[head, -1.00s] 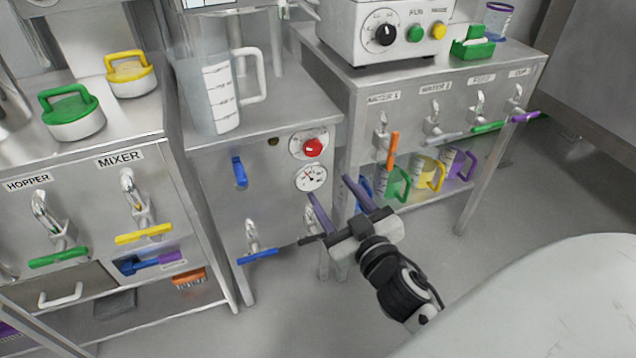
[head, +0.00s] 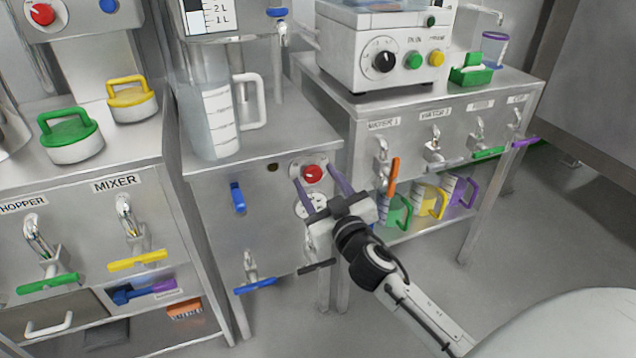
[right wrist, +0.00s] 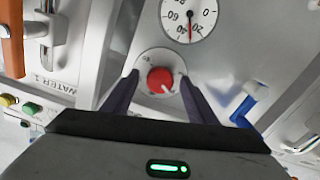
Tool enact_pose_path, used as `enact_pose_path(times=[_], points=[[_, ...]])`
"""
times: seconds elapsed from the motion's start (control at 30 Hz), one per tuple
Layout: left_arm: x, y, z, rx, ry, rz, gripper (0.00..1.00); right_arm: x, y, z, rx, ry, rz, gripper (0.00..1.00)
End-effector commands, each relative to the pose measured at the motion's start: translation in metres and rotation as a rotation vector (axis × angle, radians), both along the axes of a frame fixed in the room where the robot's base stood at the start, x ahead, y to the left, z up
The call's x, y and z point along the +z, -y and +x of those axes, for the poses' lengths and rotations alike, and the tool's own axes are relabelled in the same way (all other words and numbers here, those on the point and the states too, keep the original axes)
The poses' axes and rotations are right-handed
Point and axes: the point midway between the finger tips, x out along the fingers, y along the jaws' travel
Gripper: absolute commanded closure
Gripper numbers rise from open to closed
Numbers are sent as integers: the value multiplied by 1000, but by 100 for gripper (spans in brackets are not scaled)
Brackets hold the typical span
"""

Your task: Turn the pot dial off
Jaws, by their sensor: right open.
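The pot dial is a red knob (head: 313,173) on a round white plate, on the front of the steel cabinet in the middle of the head view. My right gripper (head: 314,176) is open in front of it, one finger at each side of the knob in the picture. In the right wrist view the red knob (right wrist: 160,80) sits between the two dark fingertips (right wrist: 159,76), its white mark toward the lower right there. I cannot tell whether the fingers touch it. My left gripper is not in view.
A round gauge (right wrist: 189,18) sits close to the dial, partly hidden by my gripper in the head view. A blue handle (head: 238,197) is to the left and a blue tap lever (head: 255,286) lower. A clear jug (head: 222,125) stands on the cabinet.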

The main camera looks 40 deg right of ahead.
Motion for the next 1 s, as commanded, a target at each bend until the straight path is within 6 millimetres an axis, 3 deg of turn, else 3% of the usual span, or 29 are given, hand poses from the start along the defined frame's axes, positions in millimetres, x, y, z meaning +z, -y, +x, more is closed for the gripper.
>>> enact_pose_path(times=[0.2, 0.47, 0.77, 1.0], points=[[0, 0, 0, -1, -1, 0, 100, 0, 0, 0, 0, -1, 0, 47], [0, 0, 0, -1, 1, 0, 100, -1, 0, 0, 0, -1, 0, 88], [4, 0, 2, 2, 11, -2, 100, 0, 0, 0, -1, -10, -34, 88], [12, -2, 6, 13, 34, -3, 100, 1, 0, 0, 0, -41, -163, 88]])
